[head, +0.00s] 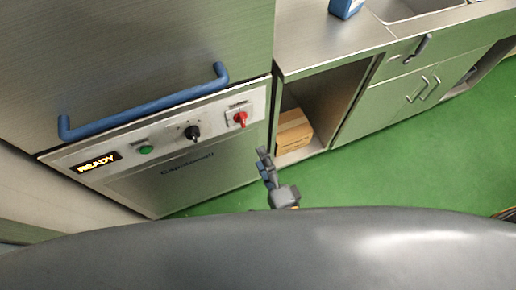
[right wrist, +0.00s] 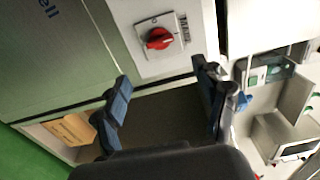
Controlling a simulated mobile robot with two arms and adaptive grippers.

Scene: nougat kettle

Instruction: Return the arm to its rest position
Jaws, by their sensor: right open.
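My right gripper (head: 266,163) shows in the head view at the lower middle, just above the dark rounded edge of my own body. In the right wrist view its two blue-padded fingers (right wrist: 168,100) stand wide apart with nothing between them. The gripper is open and empty. It is in front of the machine's control panel (head: 168,135), near the red rotary switch (head: 240,118), and apart from it. The red switch also shows in the right wrist view (right wrist: 159,39), beyond the fingertips. My left gripper is not in view.
The steel machine has a blue handle (head: 145,103), a lit READY display (head: 99,163), a green button (head: 146,149) and a black knob (head: 192,132). A cardboard box (head: 294,131) sits in the open cabinet to the right. The green floor (head: 400,165) is clear.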

